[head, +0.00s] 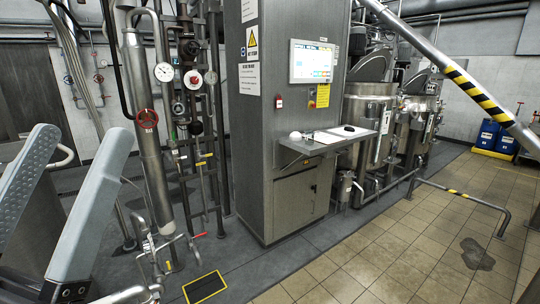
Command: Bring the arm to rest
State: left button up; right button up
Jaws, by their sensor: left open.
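My left gripper (82,138) is large and close in the head view, at the left edge. Its two pale grey-blue fingers point upward and stand well apart, with nothing between them. The inner face of the left finger has a dotted texture. The gripper hangs in front of the pipework and floor on the left, and I see no contact with anything. My right gripper is not in view.
A grey control cabinet (265,120) with a lit screen (311,62) and a small shelf (322,146) stands in the middle. Pipes and gauges (164,72) are left of it. Steel mixers (368,112) stand right. A striped sloping pipe (470,85) crosses upper right. The tiled floor (400,250) is mostly clear.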

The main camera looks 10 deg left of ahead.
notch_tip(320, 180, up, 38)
jog(key=p, duration=3.6)
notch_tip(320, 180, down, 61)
jog(key=b, duration=6.1)
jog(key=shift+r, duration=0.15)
